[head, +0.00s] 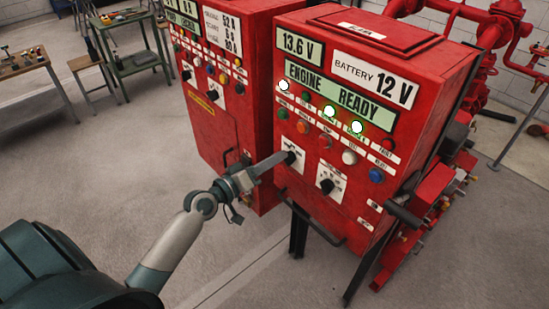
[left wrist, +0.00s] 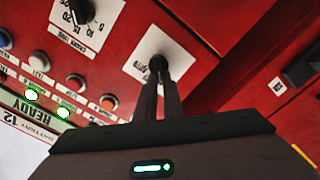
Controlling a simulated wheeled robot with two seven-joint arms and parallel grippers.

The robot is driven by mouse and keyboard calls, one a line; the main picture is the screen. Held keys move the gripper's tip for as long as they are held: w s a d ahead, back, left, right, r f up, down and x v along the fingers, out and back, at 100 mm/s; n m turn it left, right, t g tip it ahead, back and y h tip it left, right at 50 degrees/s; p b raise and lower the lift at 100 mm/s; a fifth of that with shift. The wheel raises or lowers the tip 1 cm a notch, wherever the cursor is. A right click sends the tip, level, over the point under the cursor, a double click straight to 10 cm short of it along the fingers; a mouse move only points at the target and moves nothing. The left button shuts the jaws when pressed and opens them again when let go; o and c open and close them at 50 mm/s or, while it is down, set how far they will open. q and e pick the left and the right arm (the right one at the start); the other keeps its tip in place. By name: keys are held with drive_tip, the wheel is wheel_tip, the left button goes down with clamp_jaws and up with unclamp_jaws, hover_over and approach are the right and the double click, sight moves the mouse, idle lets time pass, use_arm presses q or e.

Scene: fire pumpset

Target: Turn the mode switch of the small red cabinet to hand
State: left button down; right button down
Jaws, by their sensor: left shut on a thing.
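In the left wrist view, the two dark fingers (left wrist: 158,85) are closed on the knob. The fingers cover part of the plate, and I cannot read the knob's position. My right gripper is not in view.
A second black knob (head: 326,186), labelled crank time, sits just right and below. Several push buttons and lit lamps (head: 330,111) are above it. Another red cabinet (head: 215,135) stands at left. Red pipework (head: 500,30) is behind.

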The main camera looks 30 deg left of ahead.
use_arm(q)
drive_tip(key=shift+a+r, duration=0.2)
drive_tip(key=shift+r, duration=0.1)
drive_tip(key=c, duration=1.9)
unclamp_jaws()
drive_tip(key=shift+w, duration=0.1)
drive_tip(key=shift+o, duration=0.2)
drive_tip(key=shift+f, duration=0.2)
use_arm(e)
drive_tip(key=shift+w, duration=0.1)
